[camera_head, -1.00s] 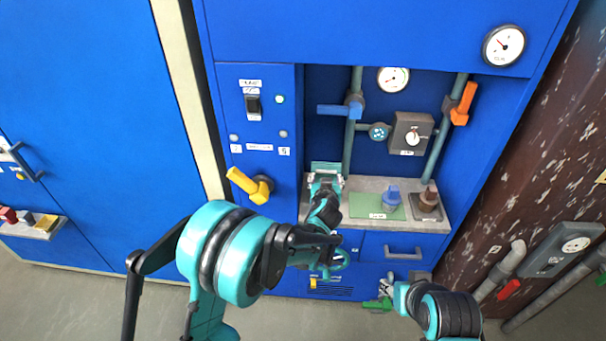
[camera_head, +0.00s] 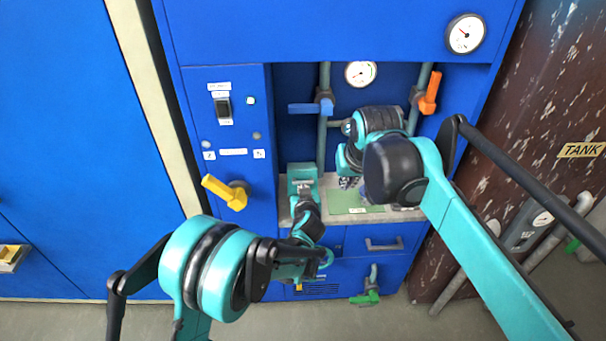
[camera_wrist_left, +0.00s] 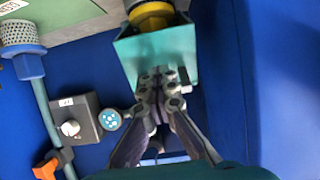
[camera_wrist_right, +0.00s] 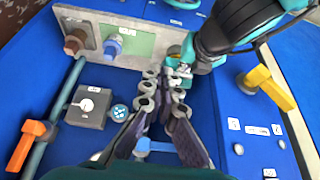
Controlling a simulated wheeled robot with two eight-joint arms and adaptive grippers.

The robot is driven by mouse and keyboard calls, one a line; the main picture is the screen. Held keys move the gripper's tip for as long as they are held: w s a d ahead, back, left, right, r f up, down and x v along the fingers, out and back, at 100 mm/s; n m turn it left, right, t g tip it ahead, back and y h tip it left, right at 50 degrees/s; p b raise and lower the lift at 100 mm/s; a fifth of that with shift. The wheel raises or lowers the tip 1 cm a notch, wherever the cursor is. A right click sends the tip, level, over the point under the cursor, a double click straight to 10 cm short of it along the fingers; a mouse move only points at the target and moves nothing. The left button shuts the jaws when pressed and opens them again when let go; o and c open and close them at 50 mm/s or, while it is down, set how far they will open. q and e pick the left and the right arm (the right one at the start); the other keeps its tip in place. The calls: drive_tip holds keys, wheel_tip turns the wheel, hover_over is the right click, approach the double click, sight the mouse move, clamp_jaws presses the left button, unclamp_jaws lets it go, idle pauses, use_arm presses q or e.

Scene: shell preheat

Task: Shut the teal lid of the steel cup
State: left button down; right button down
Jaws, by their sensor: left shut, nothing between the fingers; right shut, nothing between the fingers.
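The teal lid (camera_head: 302,171) shows at the left end of the grey shelf. In the left wrist view the teal lid (camera_wrist_left: 182,48) is a broad plate just beyond my fingertips, with a yellow and dark round part behind it. I cannot tell its angle, and the steel cup is not clearly seen. My left gripper (camera_head: 303,186) is shut and empty, close in front of the lid; its closed fingers (camera_wrist_left: 158,80) overlap the plate, and contact is unclear. My right gripper (camera_head: 348,182) is shut and empty above the shelf, right of the lid.
A green mat (camera_head: 342,203) with a blue-topped part (camera_wrist_right: 113,44) lies right of the lid. A brown-topped part (camera_wrist_right: 76,40) stands further along. Behind are pipes, a blue handle (camera_head: 305,108) and a grey box (camera_wrist_right: 88,106). A yellow lever (camera_head: 222,190) sticks out at left.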

drive_tip(key=w+a+r+g, duration=0.1)
drive_tip(key=w+a, duration=0.4)
drive_tip(key=w, duration=0.6)
drive_tip(key=g, duration=0.1)
hover_over(304, 181)
drive_tip(key=s, duration=0.1)
drive_tip(key=f, duration=0.2)
drive_tip(key=x, duration=0.4)
drive_tip(key=s+x, duration=0.1)
drive_tip(key=x, duration=0.3)
drive_tip(key=s+x, duration=0.1)
drive_tip(key=x, duration=0.3)
drive_tip(key=shift+f, duration=0.25)
drive_tip(key=shift+s+f, duration=0.3)
drive_tip(key=shift+f, duration=0.25)
drive_tip(key=shift+s+f, duration=0.4)
drive_tip(key=shift+f, duration=0.05)
use_arm(q)
drive_tip(key=shift+r, duration=0.15)
use_arm(e)
drive_tip(key=shift+s+f, duration=0.35)
drive_tip(key=shift+f, duration=0.05)
use_arm(q)
drive_tip(key=c, duration=2.3)
unclamp_jaws()
